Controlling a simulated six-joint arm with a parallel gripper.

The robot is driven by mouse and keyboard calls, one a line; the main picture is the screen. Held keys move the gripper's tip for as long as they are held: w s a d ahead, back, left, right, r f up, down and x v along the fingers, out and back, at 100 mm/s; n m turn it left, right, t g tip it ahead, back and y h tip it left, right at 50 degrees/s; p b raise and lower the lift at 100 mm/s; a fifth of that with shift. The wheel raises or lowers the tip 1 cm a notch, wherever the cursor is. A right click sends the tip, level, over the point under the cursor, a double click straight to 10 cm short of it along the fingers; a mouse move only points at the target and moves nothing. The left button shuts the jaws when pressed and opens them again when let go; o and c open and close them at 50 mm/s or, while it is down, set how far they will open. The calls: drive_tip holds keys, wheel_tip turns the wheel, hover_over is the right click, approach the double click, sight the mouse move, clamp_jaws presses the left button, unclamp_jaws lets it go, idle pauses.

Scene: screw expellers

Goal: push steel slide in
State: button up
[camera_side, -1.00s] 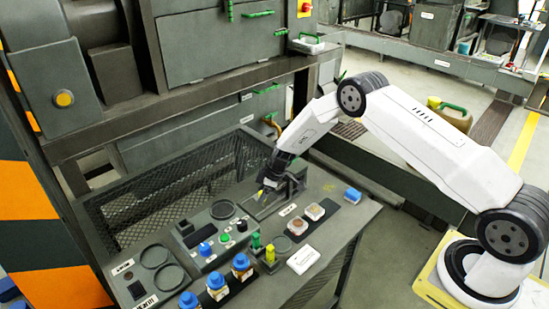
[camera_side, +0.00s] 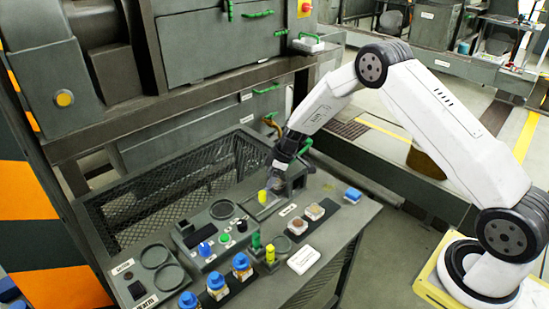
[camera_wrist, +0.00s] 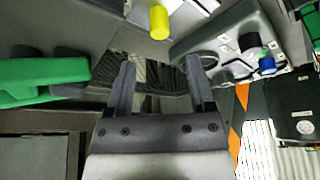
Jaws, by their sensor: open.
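The steel slide (camera_side: 270,209) lies on the console top, a narrow pale strip with a yellow knob (camera_side: 262,197) at its near left. The yellow knob also shows at the top of the wrist view (camera_wrist: 159,22), with a pale piece of the slide beside it (camera_wrist: 196,8). My gripper (camera_side: 272,188) is just behind and right of the knob in the side view, beside a dark block. In the wrist view my gripper (camera_wrist: 160,68) has its two fingers apart with nothing between them. The knob appears beyond the fingertips, not gripped.
A control box (camera_side: 212,238) with coloured buttons stands left of the slide. A mesh guard (camera_side: 165,190) runs behind. A green handle (camera_wrist: 45,78) is at left in the wrist view.

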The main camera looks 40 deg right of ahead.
drive_tip(key=shift+a, duration=0.2)
drive_tip(key=c, duration=0.9)
drive_tip(key=shift+a+n, duration=0.3)
drive_tip(key=shift+n, duration=0.1)
clamp_jaws()
drive_tip(key=a+r+n+g+h, duration=0.2)
drive_tip(key=a+r+n+h, duration=0.2)
drive_tip(key=a+n, duration=0.6)
drive_tip(key=shift+s+a+r+n+h, duration=0.15)
drive_tip(key=shift+n+h, duration=0.45)
drive_tip(key=shift+h, duration=0.4)
